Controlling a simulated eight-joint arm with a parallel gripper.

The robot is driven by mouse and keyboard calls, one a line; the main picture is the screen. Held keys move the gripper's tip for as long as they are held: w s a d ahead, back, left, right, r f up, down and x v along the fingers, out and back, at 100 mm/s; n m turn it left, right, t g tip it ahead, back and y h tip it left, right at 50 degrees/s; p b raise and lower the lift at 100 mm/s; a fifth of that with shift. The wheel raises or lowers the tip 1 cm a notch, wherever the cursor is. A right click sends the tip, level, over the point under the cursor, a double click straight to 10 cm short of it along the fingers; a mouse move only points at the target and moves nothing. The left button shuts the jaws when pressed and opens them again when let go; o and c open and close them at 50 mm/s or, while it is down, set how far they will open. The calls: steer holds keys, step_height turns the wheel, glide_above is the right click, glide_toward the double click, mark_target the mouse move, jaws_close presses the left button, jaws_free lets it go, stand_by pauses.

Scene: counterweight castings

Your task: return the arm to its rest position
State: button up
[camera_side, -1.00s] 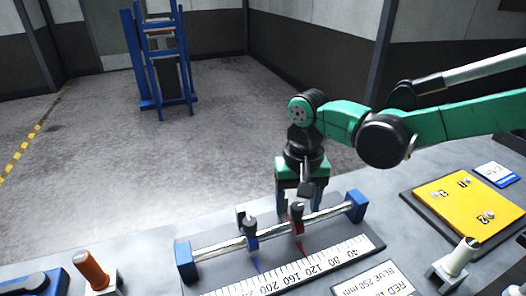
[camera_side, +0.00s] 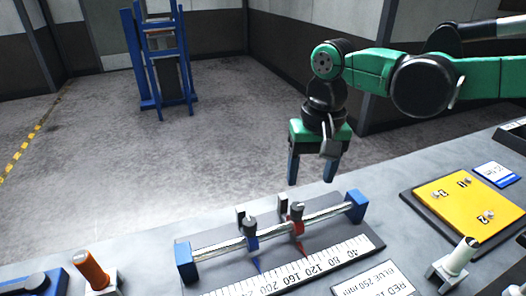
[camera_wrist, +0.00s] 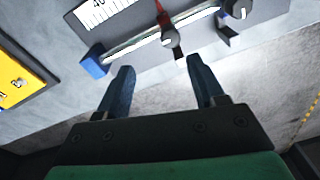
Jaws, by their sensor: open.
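My gripper (camera_side: 312,172) is open and empty in the side view. Its two blue fingers point down, raised above the rail fixture and apart from it. In the wrist view the fingers of my gripper (camera_wrist: 160,80) are spread with nothing between them. The rail fixture has a silver rod (camera_side: 325,214) between two blue end blocks. A red slider (camera_side: 297,222) and a blue slider (camera_side: 250,232) sit on the rod over a printed scale (camera_side: 305,268). The red slider (camera_wrist: 166,28) also shows in the wrist view, beyond the fingertips.
A yellow plate (camera_side: 458,205) with numbered pegs lies at the right of the bench. An orange-handled part (camera_side: 90,268) stands at the front left and a white-handled one (camera_side: 462,255) at the front right. A blue rack (camera_side: 160,60) stands on the floor behind.

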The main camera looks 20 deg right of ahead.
steer(key=s+d+n+t, duration=0.1)
steer(key=s+d+t, duration=0.2)
steer(key=d, duration=0.3)
steer(key=s+d+n+t, duration=0.1)
steer(key=s+d+t, duration=0.2)
steer(key=d, duration=0.4)
steer(key=shift+s+d+n+t, duration=0.2)
steer(key=shift+s+n+t, duration=0.1)
steer(key=shift+n, duration=0.1)
